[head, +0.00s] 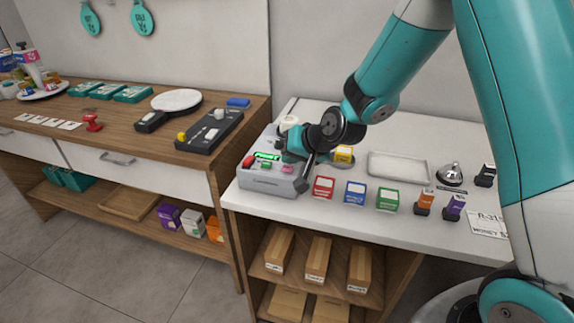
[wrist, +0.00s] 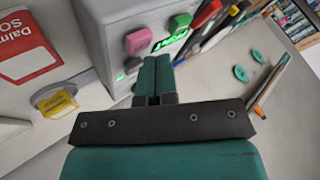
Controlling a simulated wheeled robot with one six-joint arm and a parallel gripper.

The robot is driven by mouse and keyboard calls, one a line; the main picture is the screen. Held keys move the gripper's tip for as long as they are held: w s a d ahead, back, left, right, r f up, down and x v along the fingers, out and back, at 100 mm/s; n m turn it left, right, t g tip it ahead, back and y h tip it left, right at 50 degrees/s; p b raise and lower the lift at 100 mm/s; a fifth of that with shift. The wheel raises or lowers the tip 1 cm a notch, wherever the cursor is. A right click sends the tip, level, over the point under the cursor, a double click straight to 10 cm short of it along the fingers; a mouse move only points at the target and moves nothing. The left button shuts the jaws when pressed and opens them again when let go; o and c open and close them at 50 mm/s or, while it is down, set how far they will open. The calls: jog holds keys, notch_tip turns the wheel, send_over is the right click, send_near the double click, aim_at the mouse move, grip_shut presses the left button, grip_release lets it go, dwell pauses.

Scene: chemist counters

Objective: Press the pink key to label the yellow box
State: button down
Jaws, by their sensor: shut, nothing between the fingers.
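The grey label machine (head: 268,182) stands at the left end of the white counter. Its pink key (head: 288,169) sits near its right front, and the key shows large in the wrist view (wrist: 138,42). A small yellow item, likely this box, shows at the left in the wrist view (wrist: 57,103). My gripper (wrist: 157,62) is shut and empty, its fingertips close by the pink key. I cannot tell whether they touch it.
A green key (wrist: 181,21) and a lit green display (wrist: 170,41) are beside the pink key. Red (head: 323,187), blue (head: 355,193) and green (head: 387,200) boxes stand along the counter front. An empty white tray (head: 398,168) lies behind them, with a bell (head: 450,173) to its right.

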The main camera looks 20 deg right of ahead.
aim_at(290, 166)
jog(key=shift+r, duration=0.35)
jog(key=shift+r+p, duration=2)
jog(key=shift+r, duration=0.6)
jog(key=shift+f, duration=0.1)
jog(key=s+a+r+n+g+y, duration=0.1)
jog(key=s+a+r+n+g, duration=0.2)
jog(key=s, duration=0.4)
jog(key=s+a+r+n+g, duration=0.1)
jog(key=s+a+r+n, duration=0.15)
jog(key=s+r, duration=0.35)
jog(key=s+r+n+g, duration=0.1)
jog(key=s+n+g, duration=0.1)
jog(key=s, duration=0.7)
jog(key=s+r+n+g+h, duration=0.1)
jog(key=s+r+n+g, duration=0.1)
jog(key=s, duration=0.7)
jog(key=shift+r+n, duration=0.25)
jog(key=shift+n, duration=0.1)
